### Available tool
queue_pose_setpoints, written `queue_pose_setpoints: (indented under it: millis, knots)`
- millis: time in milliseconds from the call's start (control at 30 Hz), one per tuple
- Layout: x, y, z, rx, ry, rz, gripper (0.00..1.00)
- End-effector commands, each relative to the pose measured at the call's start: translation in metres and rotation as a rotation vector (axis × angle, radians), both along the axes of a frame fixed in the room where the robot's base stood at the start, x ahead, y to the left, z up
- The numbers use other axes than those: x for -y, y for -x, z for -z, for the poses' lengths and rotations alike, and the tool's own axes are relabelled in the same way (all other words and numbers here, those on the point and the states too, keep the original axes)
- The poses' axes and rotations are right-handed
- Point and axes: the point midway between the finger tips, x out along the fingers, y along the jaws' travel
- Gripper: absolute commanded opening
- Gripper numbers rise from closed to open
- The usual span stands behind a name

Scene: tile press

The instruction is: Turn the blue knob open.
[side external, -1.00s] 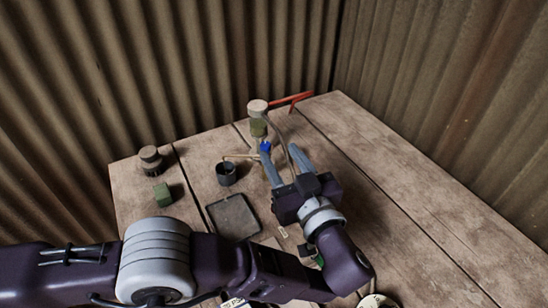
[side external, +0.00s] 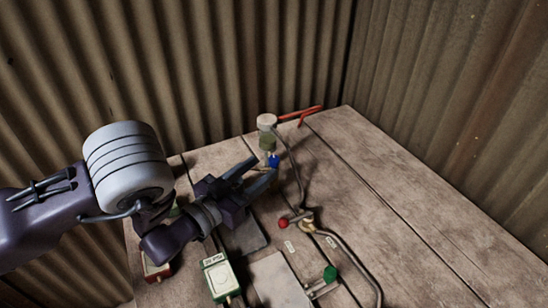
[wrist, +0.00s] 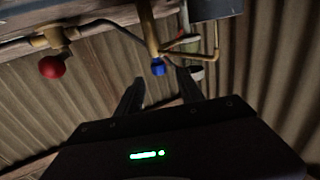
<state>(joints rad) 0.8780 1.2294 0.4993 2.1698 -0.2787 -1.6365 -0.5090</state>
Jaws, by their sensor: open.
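The blue knob (side external: 274,161) is small and sits on a brass pipe just in front of a green cylinder with a pale cap. It also shows in the wrist view (wrist: 158,67), on the end of the brass pipe and just beyond my fingertips. My gripper (side external: 265,166) is open and empty, reaching in from the left with its fingertips close to the knob. In the wrist view the knob appears in line with the gap between my fingers (wrist: 162,82). I cannot tell whether a finger touches it, or how far the knob is turned.
A red lever (side external: 300,115) stands at the back by the pale cap (side external: 267,121). A red knob (side external: 283,223) and a green knob (side external: 330,273) sit on piping in front. A green-and-white box (side external: 216,278) stands at the near left. The table's right side is clear.

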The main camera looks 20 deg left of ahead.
Motion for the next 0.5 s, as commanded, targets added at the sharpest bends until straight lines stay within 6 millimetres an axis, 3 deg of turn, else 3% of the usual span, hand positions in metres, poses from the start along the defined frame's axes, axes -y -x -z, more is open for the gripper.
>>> queue_pose_setpoints:
  millis: [233, 500]
  knots:
    - [0.018, -0.043, -0.001, 0.003, 0.000, 0.001, 0.45]
    - [0.022, -0.054, -0.001, 0.001, -0.001, 0.000, 0.45]
